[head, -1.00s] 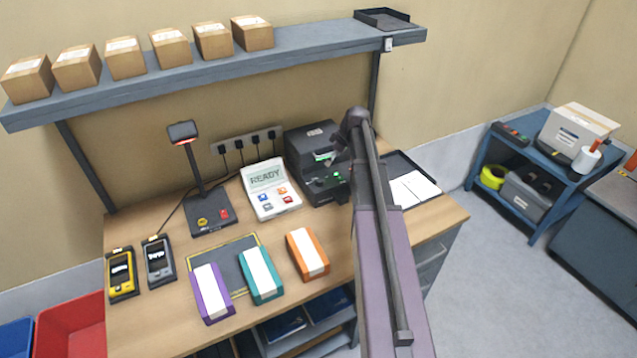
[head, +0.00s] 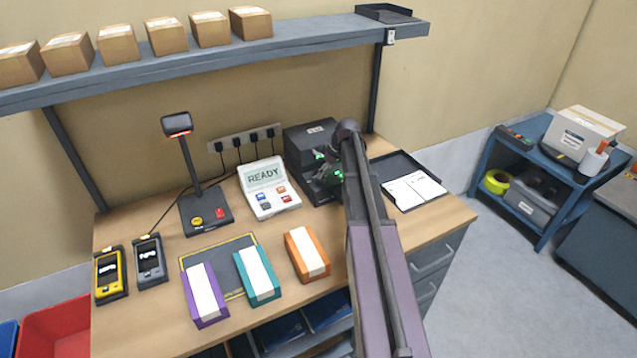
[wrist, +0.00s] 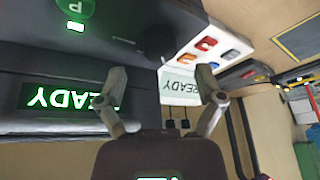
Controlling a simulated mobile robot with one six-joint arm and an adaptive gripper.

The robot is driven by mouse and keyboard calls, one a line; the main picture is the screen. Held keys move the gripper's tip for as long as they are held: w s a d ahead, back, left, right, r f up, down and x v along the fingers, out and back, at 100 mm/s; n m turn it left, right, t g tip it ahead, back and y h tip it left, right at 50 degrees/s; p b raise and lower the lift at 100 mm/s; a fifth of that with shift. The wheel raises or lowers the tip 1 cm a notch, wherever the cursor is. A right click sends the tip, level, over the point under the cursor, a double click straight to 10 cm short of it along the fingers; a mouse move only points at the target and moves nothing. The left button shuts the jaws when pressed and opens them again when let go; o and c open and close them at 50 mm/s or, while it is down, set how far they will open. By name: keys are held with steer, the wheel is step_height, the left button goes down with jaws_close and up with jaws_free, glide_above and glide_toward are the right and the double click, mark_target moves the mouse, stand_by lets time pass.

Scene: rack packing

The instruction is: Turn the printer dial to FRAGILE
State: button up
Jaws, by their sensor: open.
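The printer (head: 303,143) is the dark box at the back of the bench, partly hidden by my arm in the head view. In the wrist view its dark face (wrist: 40,60) fills the left side, with a green-lit READY display (wrist: 65,96) seen upside down. A dark round knob (wrist: 157,42), perhaps the dial, shows just beyond my fingertips; its setting cannot be read. My gripper (wrist: 160,78) is open and nothing shows between its fingers. In the head view it is close in front of the printer, mostly unclear among dark parts.
A white READY panel (head: 265,178) with coloured buttons stands left of the printer, and shows in the wrist view (wrist: 180,88). A black tray (head: 392,171) with white sheets lies right. Purple (head: 191,298), teal (head: 245,277) and orange (head: 296,259) boxes stand in front.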

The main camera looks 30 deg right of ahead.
mark_target(320, 180)
steer(key=shift+b+x, duration=1.4)
steer(key=shift+x, duration=0.4)
